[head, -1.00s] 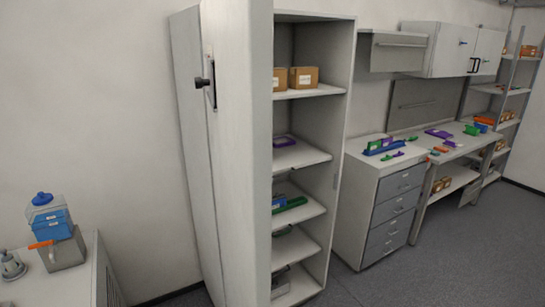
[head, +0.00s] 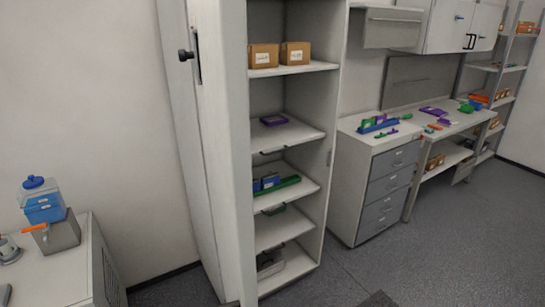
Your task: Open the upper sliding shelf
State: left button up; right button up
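A tall grey cabinet stands open in the head view, its door (head: 222,150) swung toward me with a dark handle knob (head: 184,55) on it. Inside are several shelves. Neither of my grippers is in view.
Two cardboard boxes (head: 263,57) sit on the top shelf (head: 310,68). Lower shelves hold a green bar (head: 278,194) and other items. A drawer unit (head: 385,185) stands right of the cabinet. A bench with a blue container (head: 45,208) is at left. The floor (head: 430,255) in front is clear.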

aim_at(264, 139)
jog(key=k+z, duration=0.3)
jog(key=z, duration=0.2)
jog(key=k+l+z, duration=0.2)
jog(key=z, duration=0.3)
jog(key=i+l+z, duration=0.25)
jog(key=i+z, duration=0.2)
jog(key=i, duration=0.2)
jog(key=i+z, duration=0.4)
jog(key=i, duration=0.2)
jog(key=i+u, duration=0.4)
jog(key=i, duration=0.15)
jog(key=i+l+u, duration=0.15)
jog(key=i+u, duration=0.25)
jog(key=i, duration=0.15)
